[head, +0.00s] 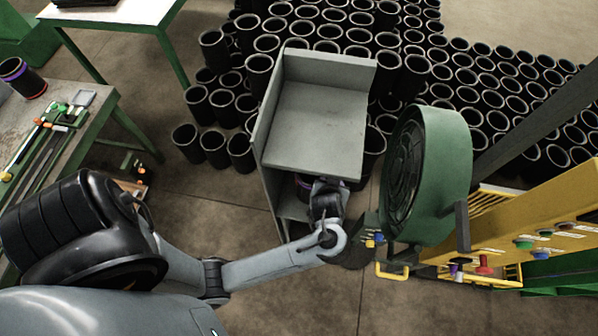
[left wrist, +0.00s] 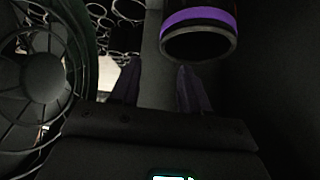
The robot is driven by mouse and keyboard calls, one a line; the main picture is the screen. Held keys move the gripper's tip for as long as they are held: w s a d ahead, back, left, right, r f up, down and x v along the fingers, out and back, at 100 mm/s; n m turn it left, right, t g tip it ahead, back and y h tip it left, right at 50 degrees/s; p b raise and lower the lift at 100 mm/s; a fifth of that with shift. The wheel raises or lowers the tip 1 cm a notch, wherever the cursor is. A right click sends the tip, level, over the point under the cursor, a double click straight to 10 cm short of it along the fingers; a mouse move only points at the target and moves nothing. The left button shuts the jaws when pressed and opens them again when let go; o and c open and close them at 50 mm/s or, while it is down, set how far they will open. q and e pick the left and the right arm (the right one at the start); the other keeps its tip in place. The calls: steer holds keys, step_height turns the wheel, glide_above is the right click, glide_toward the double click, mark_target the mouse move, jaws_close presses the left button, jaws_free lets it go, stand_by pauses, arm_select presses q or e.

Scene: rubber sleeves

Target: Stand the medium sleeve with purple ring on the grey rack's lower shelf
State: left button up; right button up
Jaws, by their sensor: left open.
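The grey rack (head: 318,125) stands mid-floor in the head view, its top shelf bare. A black sleeve with a purple ring (left wrist: 198,20) is inside it, beyond my fingers in the left wrist view; a bit of purple shows under the top shelf in the head view. The rack's lower shelf (head: 292,207) is mostly hidden by the top shelf and my arm. My left gripper (left wrist: 155,88) is open and empty at the rack's open front, fingertips just short of the sleeve. Whether the sleeve stands squarely is unclear. My right gripper is not in view.
Another sleeve with a purple ring (head: 24,80) is on the workbench (head: 85,125) at left. A green round fan-like machine (head: 440,175) stands close right of the rack, near a yellow frame (head: 540,220). Many black sleeves (head: 345,35) crowd the floor behind.

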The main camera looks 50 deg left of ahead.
arm_select(q)
steer(key=s+r+m+g+h, duration=0.1)
steer(key=s+m, duration=0.3)
steer(key=s, duration=0.4)
steer(key=s+d+r+m+g+h, duration=0.1)
steer(key=s+r+m+h, duration=0.2)
steer(key=s, duration=0.5)
steer(key=shift+s+d+r+m+g+h, duration=0.2)
steer(key=shift+s+r+m+g+h, duration=0.2)
steer(key=shift+m+h, duration=0.45)
steer(key=shift+r+p, duration=0.95)
steer(key=shift+p, duration=0.1)
